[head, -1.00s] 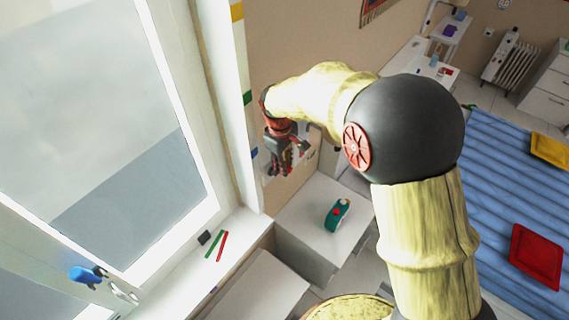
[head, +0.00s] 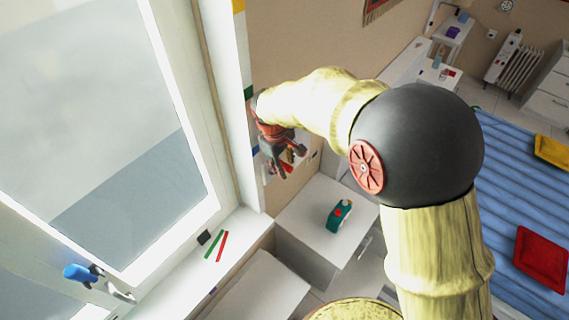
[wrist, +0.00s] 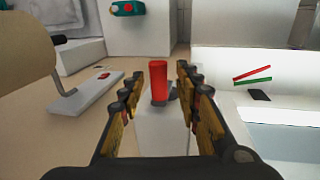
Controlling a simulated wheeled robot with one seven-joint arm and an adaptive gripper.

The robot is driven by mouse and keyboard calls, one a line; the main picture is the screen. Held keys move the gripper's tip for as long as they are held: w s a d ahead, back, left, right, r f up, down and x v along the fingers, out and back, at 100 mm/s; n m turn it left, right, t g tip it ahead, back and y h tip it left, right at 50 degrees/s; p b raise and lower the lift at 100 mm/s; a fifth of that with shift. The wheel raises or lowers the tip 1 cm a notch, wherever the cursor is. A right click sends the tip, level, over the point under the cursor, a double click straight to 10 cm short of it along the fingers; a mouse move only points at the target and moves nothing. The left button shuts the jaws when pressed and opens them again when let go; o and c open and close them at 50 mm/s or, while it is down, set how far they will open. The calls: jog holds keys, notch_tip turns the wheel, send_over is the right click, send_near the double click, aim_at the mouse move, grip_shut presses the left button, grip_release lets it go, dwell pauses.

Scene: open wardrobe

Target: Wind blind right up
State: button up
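A red upright cylinder (wrist: 158,82), which looks like a crank knob, stands on a white part (wrist: 162,130) in the wrist view. My gripper (wrist: 160,72) is open, with one finger on each side of the cylinder and a visible gap to both. In the head view my gripper (head: 282,166) is beside the wall just right of the window frame, in front of a pale wall plate; it hides much of the plate. The window (head: 100,120) shows grey above and a darker band below; I cannot tell whether any of it is the blind.
Yellow, green and blue marks (head: 248,93) run down the frame edge. The sill holds green and red sticks (head: 222,246) and a black block (head: 204,237). A teal object (head: 340,215) stands on a white cabinet (head: 310,208).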

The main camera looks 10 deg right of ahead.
dwell(0.3)
jog(key=r, duration=0.4)
jog(key=s+a+r, duration=0.1)
jog(key=r, duration=0.6)
jog(key=shift+s+a+r, duration=0.35)
jog(key=shift+a, duration=0.05)
jog(key=s+d+f+m+t+b, duration=0.1)
jog(key=s+d+f+m+b, duration=0.2)
jog(key=s+f+b, duration=0.3)
jog(key=s+d+f+m+t+y+b, duration=0.1)
jog(key=s+d+f+m+b, duration=0.2)
jog(key=s+d+f+b, duration=0.3)
jog(key=s+d+f+m+t+b, duration=0.2)
jog(key=s+d+f+b, duration=0.3)
jog(key=s+b, duration=0.8)
jog(key=shift+d+f+m+y+b, duration=0.2)
jog(key=shift+f+b, duration=0.25)
jog(key=shift+f, duration=0.4)
jog(key=shift+f+m+y+b, duration=0.1)
jog(key=shift+f+m+b, duration=0.3)
jog(key=shift+f, duration=0.45)
